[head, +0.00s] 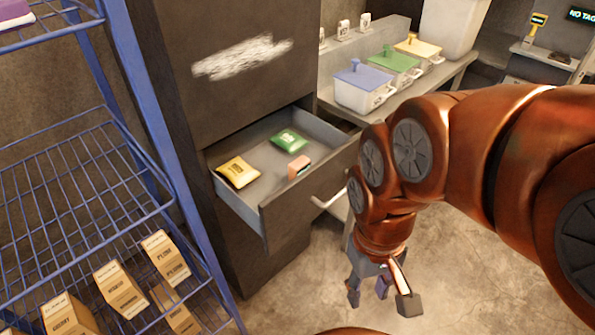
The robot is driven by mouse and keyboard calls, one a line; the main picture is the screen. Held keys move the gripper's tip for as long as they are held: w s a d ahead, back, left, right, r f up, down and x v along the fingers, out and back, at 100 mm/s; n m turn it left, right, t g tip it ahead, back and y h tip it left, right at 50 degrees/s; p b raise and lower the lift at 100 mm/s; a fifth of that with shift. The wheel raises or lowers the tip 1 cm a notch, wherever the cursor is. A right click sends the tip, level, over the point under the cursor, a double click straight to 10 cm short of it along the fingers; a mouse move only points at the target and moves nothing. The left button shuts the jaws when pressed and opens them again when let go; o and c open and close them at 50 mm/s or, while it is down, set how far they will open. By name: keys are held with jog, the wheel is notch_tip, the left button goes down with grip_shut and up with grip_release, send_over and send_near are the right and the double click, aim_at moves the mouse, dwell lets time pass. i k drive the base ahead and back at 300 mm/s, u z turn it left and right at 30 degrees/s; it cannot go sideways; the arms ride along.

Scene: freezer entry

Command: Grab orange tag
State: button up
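A small orange block-like item (299,166) is in the open drawer (285,199), close to its front wall; it may be the orange tag, but its print is too small to read. A yellow packet (237,172) and a green packet (289,140) lie in the same drawer. My gripper (381,299) hangs outside the drawer, to the right of and in front of it, pointing down over the floor. Its fingers are spread. A small purple piece shows between them, and I cannot tell if it is part of the gripper.
The dark cabinet (230,60) has a handle (328,200) on its drawer front. A blue wire rack (70,190) with several labelled boxes stands at left. Blue, green and yellow lidded tubs stand on a bench (450,72) behind. A "NO TAG" display (582,15) is at upper right.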

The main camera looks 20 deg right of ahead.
aim_at(300, 165)
jog(key=u, duration=3.85)
jog(key=k, duration=1.7)
jog(key=z, duration=1.5)
